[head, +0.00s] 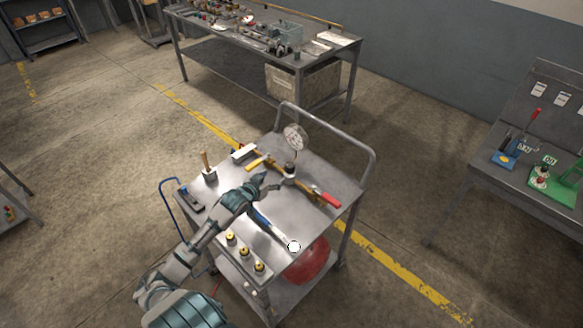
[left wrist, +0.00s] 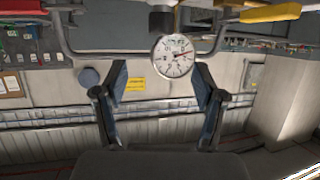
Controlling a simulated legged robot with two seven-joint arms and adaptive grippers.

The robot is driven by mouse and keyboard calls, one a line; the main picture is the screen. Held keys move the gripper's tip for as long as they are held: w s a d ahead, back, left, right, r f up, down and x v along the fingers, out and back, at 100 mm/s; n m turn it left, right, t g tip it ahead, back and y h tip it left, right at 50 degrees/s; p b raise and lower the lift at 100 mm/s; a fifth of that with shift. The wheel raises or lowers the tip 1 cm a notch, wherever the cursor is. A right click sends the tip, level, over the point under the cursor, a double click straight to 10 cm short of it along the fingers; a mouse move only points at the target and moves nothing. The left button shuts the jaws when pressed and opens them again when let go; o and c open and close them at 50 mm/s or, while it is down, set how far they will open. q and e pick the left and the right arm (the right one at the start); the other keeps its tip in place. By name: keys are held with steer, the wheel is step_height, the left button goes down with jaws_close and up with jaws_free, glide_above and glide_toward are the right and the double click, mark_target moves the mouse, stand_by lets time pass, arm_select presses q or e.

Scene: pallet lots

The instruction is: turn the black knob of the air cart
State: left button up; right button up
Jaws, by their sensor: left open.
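The air cart (head: 325,180) is a grey metal trolley with a push rail. A round white gauge (head: 295,137) stands on it, and its dial (left wrist: 174,55) faces the left wrist camera. The black knob (head: 289,169) appears as a small dark piece below the gauge; in the left wrist view a dark cylinder (left wrist: 161,20) shows beside the dial. My left gripper (head: 273,183) is just left of and nearer than the knob. In the left wrist view its two fingers (left wrist: 162,78) are apart with nothing between them. My right gripper is in neither view.
A red tank (head: 308,262) sits under the cart top. A red-handled tool (head: 326,197), a wooden-handled mallet (head: 207,166) and several yellow-topped fittings (head: 245,252) crowd the cart. A workbench (head: 345,42) stands behind, another table (head: 510,175) right. Floor between is clear.

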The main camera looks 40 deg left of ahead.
mark_target(287, 168)
arm_select(q)
steer(key=x, duration=0.4)
steer(key=b+x, duration=0.1)
steer(key=x, duration=0.2)
steer(key=shift+s+a+f, duration=0.15)
steer(key=shift+a+f, duration=0.15)
steer(key=shift+a, duration=0.1)
steer(key=x, duration=0.2)
steer(key=b+x, duration=0.1)
steer(key=x, duration=0.1)
steer(key=d+x, duration=0.1)
steer(key=x, duration=0.1)
steer(key=shift+w, duration=0.45)
steer(key=shift+w+a+f, duration=0.1)
steer(key=shift+w+a, duration=0.05)
steer(key=shift+w, duration=0.15)
steer(key=shift+a, duration=0.2)
steer(key=shift+a+f, duration=0.1)
steer(key=c, duration=1)
steer(key=shift+d, duration=0.25)
steer(key=shift+c, duration=0.8)
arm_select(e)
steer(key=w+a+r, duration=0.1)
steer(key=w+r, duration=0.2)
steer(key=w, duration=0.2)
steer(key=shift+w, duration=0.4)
